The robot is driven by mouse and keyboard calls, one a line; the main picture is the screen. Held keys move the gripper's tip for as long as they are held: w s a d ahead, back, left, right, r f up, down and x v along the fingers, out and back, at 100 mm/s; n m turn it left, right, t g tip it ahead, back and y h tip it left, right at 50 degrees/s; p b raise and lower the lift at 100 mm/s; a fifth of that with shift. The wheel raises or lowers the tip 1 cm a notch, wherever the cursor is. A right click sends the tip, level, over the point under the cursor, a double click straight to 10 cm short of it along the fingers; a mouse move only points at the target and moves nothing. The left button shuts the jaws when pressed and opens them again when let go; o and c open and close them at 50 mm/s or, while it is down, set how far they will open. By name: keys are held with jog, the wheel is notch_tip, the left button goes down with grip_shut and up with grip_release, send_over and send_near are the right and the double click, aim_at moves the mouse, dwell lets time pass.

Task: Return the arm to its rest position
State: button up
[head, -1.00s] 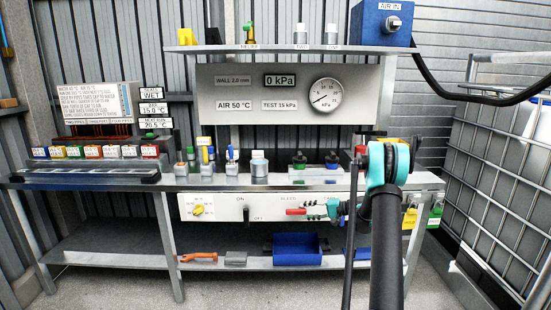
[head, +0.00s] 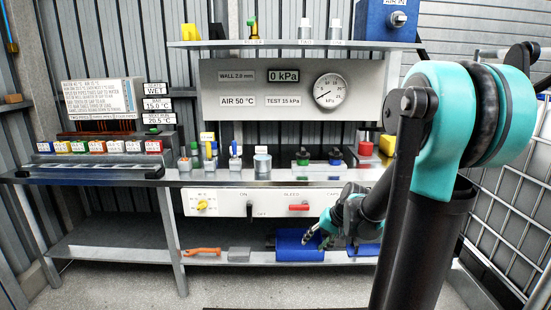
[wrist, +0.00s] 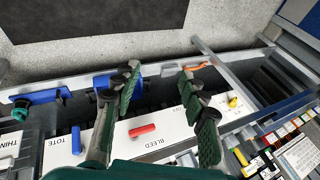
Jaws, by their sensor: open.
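My gripper (head: 318,235) hangs in front of the bench, below the control panel (head: 225,203) and before the lower shelf. My teal and black arm fills the right of the head view. In the wrist view my gripper (wrist: 160,70) has its two green-padded fingers wide apart, with nothing between the pads. The red bleed handle (head: 299,207) lies level on the panel, up and left of the gripper and apart from it. It also shows between the fingers in the wrist view (wrist: 143,131), on the panel beyond them.
Blue bins (head: 297,243), a grey block (head: 239,254) and an orange tool (head: 202,251) are on the lower shelf (head: 120,255). Bottles and valves stand on the bench top (head: 270,177). A caged tank (head: 515,215) stands at the right. The floor in front is clear.

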jog(key=s+d+f+n+h, duration=0.1)
jog(key=s+d+f+h, duration=0.1)
jog(key=s, duration=0.6)
jog(key=s+d+f+h, duration=0.2)
jog(key=s+d, duration=0.1)
jog(key=s, duration=0.6)
jog(key=shift+d+n, duration=0.35)
jog(key=shift+n, duration=0.05)
